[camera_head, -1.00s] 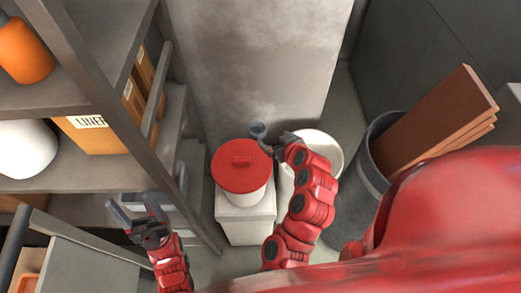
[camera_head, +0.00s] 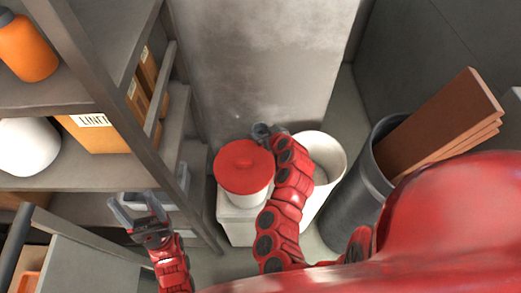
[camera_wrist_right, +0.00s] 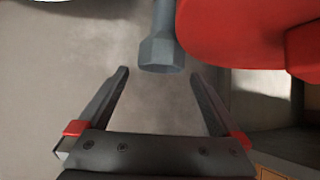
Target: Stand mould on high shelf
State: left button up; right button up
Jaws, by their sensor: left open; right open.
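A grey piece with a shaft and a faceted end (camera_wrist_right: 162,52) lies just past and between my right fingertips in the right wrist view; I cannot tell whether it is the mould. My right gripper (camera_wrist_right: 160,80) is open and not closed on it. In the head view the right gripper (camera_head: 268,132) is small and partly hidden by its arm, beside the red-lidded bucket. My left gripper (camera_head: 137,204) is open and empty, in front of the shelf rack. The rack's upper shelf (camera_head: 75,97) is at the left.
The red-lidded bucket (camera_head: 243,168) stands on a pale block (camera_head: 236,222). A white bucket (camera_head: 335,150) and a grey bin (camera_head: 350,205) with brown boards (camera_head: 440,125) are to the right. The rack holds an orange container (camera_head: 27,48), a LINER box (camera_head: 95,135) and a white rounded object (camera_head: 28,147).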

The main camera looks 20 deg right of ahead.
aim_at(258, 129)
jog(key=shift+p+x, duration=0.9)
jog(key=shift+x, duration=0.35)
jog(key=shift+f+p+x, duration=0.25)
jog(key=shift+p+x, duration=0.2)
jog(key=shift+x, duration=1)
jog(key=shift+s, duration=0.2)
grip_shut()
